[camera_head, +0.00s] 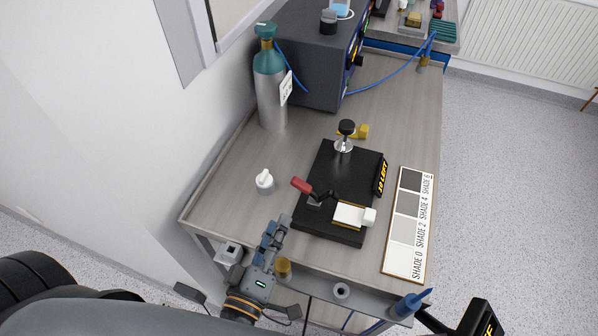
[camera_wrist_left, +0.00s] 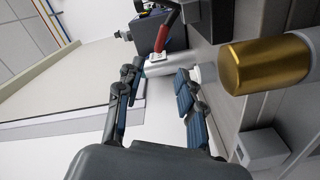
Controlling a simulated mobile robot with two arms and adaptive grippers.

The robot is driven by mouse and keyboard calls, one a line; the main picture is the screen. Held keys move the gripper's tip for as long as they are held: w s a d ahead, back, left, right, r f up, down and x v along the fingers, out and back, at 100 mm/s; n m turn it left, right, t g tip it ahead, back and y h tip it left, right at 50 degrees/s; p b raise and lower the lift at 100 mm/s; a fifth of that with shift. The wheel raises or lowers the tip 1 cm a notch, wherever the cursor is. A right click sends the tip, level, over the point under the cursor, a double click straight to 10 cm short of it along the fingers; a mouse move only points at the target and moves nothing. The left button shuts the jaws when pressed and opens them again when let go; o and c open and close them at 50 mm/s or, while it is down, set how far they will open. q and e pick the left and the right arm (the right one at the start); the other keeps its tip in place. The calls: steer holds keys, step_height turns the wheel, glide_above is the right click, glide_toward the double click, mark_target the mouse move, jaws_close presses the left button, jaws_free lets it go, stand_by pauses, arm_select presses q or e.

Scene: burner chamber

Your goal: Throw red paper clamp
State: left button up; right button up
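The red paper clamp (camera_head: 301,185) is a red-handled lever on the black fixture (camera_head: 325,228) on the bench. Its handle tilts up and to the left, and its dark arm runs toward a white block with a yellow edge (camera_head: 350,214). My left gripper (camera_head: 279,228) is at the bench's front edge, below and left of the handle and apart from it. In the left wrist view the gripper (camera_wrist_left: 157,76) has its fingers spread with nothing between them. The red handle (camera_wrist_left: 173,37) shows beyond the fingertips there. My right gripper is not seen.
A small white bottle (camera_head: 264,181) stands left of the fixture. A green-topped gas cylinder (camera_head: 270,90) and a dark box (camera_head: 315,65) stand behind. A shade card (camera_head: 404,262) lies at right. A gold cylinder (camera_wrist_left: 265,66) is close right of the fingers in the wrist view.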

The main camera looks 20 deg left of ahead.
mark_target(295, 186)
arm_select(q)
steer(key=w+p, duration=0.1)
steer(key=w, duration=0.4)
steer(key=w+p, duration=0.2)
steer(key=w, duration=0.4)
steer(key=shift+w+d+r, duration=0.1)
steer(key=shift+d+r, duration=0.05)
steer(key=shift+d, duration=0.05)
steer(key=shift+w, duration=0.6)
jaws_close()
